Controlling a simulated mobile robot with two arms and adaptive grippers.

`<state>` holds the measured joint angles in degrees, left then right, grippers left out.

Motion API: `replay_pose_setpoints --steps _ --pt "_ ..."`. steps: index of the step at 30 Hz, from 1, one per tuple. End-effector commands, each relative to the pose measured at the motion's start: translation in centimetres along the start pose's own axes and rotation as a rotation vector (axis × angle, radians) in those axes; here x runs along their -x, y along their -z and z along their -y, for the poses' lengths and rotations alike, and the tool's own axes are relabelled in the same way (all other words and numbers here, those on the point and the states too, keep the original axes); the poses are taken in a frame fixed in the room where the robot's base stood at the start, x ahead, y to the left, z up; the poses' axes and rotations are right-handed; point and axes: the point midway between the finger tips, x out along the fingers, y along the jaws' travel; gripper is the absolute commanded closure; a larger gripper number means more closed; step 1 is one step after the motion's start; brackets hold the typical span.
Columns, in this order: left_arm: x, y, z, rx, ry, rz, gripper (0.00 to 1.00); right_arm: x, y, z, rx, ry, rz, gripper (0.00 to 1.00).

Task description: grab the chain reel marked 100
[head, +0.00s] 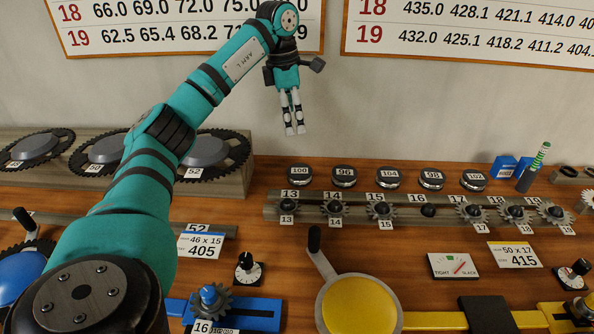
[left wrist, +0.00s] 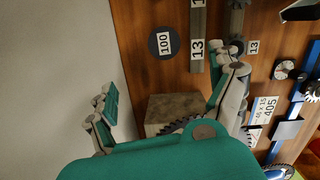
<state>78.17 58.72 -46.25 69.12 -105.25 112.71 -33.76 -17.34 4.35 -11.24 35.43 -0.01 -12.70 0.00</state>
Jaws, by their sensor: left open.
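The chain reel marked 100 (head: 300,175) is a dark round disc with a white label. It lies on the wooden bench at the left end of a row of similar reels. My left gripper (head: 294,131) hangs in the air above and behind it with fingers pointing down, empty and apart from it. In the left wrist view the reel (left wrist: 165,46) shows beyond the gripper (left wrist: 167,72), whose two fingers stand wide apart with nothing between them. My right gripper is in no view.
Reels marked 96 (head: 344,177), 104 (head: 388,179), 98 (head: 431,180) and 102 (head: 474,180) lie to the right. A sprocket rail (head: 350,215) runs in front. A grey block (head: 230,183) with chainrings stands at left. The wall is close behind.

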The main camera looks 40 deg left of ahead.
Motion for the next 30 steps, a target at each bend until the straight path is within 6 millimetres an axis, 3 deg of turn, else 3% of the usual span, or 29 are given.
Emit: replay_pose_setpoints --steps 3,12,20,30 --pt "-2.8 0.2 0.1 0.000 0.004 -0.007 0.08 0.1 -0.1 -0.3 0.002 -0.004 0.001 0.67" --pt "-8.7 0.1 0.1 0.000 0.003 -0.004 0.08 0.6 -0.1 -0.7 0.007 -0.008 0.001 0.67" --pt "-10.7 0.1 0.2 0.000 0.000 -0.002 0.08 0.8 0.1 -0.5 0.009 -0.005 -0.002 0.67" --pt "-15.1 0.2 0.9 0.000 0.002 -0.002 0.08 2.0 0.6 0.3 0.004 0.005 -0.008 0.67"
